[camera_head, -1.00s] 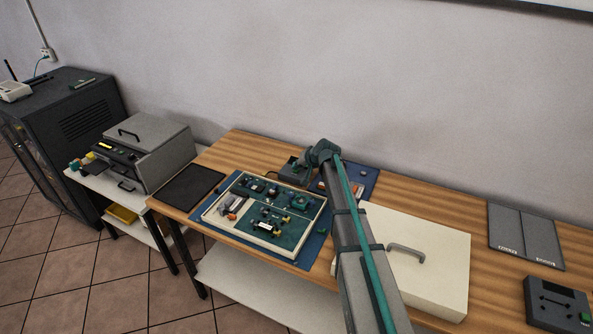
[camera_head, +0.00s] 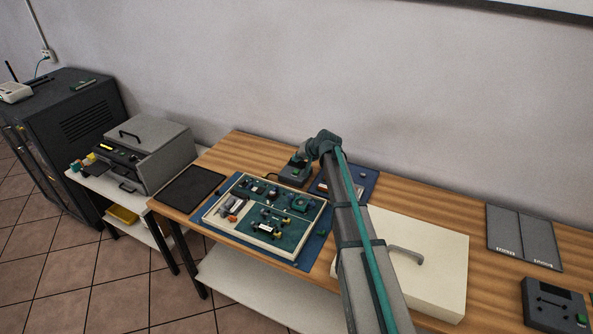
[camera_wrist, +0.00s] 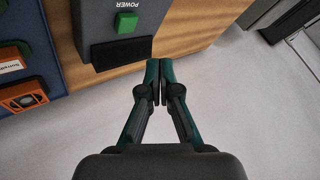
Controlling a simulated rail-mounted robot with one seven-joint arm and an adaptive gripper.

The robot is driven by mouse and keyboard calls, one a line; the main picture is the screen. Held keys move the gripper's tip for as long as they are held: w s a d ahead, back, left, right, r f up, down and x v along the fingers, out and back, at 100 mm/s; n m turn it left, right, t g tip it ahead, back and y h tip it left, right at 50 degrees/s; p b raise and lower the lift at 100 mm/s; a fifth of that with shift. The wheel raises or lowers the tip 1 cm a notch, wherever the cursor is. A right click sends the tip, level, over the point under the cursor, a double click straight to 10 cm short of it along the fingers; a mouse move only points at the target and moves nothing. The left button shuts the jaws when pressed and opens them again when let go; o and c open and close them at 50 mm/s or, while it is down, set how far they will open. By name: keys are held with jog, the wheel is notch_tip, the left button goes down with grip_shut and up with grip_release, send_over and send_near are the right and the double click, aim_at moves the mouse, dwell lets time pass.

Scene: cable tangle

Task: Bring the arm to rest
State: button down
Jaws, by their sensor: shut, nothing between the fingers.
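My arm (camera_head: 347,215) reaches over the wooden table, its far joint above the blue mat at the back. My gripper (camera_wrist: 157,75) shows in the wrist view with its two teal and black fingers together and empty. Its tips appear beside a dark grey box (camera_wrist: 150,22) labelled POWER with a green switch (camera_wrist: 126,22). I cannot tell the height of the tips above the table. In the head view the fingers cannot be made out; the grey box (camera_head: 293,175) shows just left of the arm.
A cream tray (camera_head: 238,233) with a teal board and several parts lies left of my arm. A cream case (camera_head: 440,262) with a grey handle lies right, partly behind the arm. A black mat (camera_head: 188,188) lies at the table's left end. The wall (camera_head: 420,110) stands behind.

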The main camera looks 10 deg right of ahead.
jog(key=shift+r, duration=0.95)
